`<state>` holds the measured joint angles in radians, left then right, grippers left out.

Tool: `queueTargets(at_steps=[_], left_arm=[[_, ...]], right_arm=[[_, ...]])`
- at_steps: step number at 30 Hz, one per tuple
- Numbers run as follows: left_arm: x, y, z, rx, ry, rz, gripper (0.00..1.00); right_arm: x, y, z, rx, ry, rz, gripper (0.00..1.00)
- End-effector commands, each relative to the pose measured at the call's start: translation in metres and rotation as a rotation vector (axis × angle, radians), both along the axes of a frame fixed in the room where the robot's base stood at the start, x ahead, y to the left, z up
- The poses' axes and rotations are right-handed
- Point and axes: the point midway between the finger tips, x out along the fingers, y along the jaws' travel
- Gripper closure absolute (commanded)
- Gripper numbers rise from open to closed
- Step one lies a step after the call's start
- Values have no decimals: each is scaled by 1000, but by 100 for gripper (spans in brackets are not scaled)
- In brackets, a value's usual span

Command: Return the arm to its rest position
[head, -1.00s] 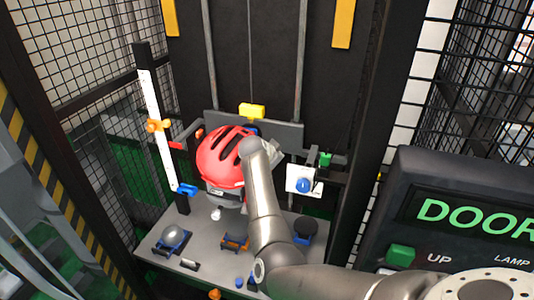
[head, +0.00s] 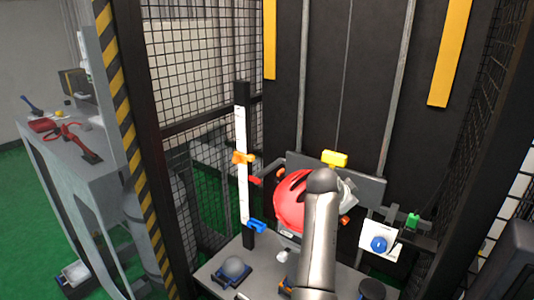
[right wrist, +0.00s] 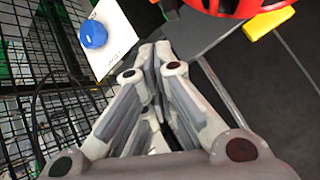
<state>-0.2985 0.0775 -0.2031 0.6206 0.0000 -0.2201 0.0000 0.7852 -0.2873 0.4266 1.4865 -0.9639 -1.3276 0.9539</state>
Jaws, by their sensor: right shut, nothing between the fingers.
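My right arm (head: 320,235) reaches up from the bottom of the head view, in front of the drop tower. It covers the right part of a red helmet (head: 291,205). In the right wrist view my right gripper (right wrist: 153,47) is shut and empty. Its fingertips are near the lower edge of a white panel with a blue knob (right wrist: 93,34); I cannot tell whether they touch it. The helmet's red edge (right wrist: 222,6) shows at the top of that view. My left gripper is in neither view.
A white scale post (head: 241,165) with orange and blue markers stands left of the helmet. A yellow block (head: 334,158) is above it. Mesh walls and a striped post (head: 137,150) enclose the tower. A grey bench (head: 75,150) with red tools stands outside at left.

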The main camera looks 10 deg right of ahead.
Motion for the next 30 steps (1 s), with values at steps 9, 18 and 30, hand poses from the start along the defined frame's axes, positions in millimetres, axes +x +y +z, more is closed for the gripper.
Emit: queueTargets(at_steps=[9, 18, 30], left_arm=[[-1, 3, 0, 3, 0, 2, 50], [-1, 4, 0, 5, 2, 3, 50], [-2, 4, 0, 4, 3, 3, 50]], right_arm=[[-50, -9, -59, -52, 125, 119, 100], [-142, 17, -134, -136, 345, 465, 100], [-285, 108, -195, -158, 594, 1077, 100]])
